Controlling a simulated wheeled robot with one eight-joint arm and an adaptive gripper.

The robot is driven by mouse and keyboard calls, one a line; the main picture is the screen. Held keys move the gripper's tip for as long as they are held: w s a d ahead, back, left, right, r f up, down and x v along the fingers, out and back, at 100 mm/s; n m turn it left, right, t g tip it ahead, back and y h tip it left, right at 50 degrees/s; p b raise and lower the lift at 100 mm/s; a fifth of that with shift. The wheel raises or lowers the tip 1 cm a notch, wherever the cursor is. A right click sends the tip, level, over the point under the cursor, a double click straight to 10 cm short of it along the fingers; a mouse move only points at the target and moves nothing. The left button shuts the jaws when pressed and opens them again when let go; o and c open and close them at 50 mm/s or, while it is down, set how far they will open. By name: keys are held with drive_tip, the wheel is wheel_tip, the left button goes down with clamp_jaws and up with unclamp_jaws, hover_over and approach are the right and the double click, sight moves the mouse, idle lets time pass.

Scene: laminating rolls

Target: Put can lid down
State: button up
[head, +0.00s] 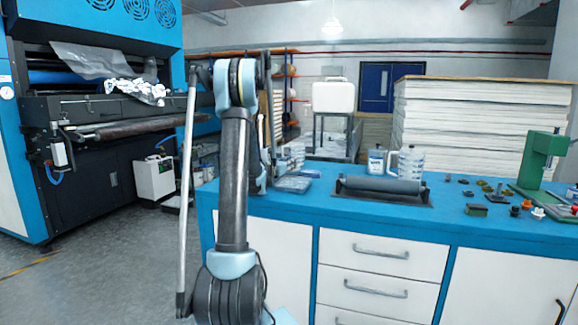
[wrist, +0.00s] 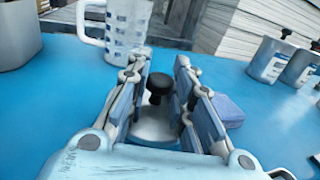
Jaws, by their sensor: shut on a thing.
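My gripper (wrist: 160,66) is in the wrist view, its two fingers closed around a pale piece with a black knob, which I take to be the can lid (wrist: 155,125). The fingers hide the sides of the lid, and I cannot tell whether it touches the blue bench top. In the head view my arm hides most of the gripper and the lid.
A blue block (wrist: 229,110) lies just right of the fingers. A clear jug (wrist: 126,30) stands ahead and a grey-white container (wrist: 16,35) at far left. A grey roller (head: 380,185) lies in a tray on the bench. Bare blue bench shows left of my gripper.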

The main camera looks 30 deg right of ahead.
drive_tip(key=shift+f, duration=0.4)
drive_tip(key=o, duration=0.9)
drive_tip(key=shift+c, duration=0.2)
drive_tip(key=shift+r, duration=0.45)
drive_tip(key=v, duration=1.2)
drive_tip(key=shift+s, duration=0.1)
drive_tip(key=shift+s, duration=0.1)
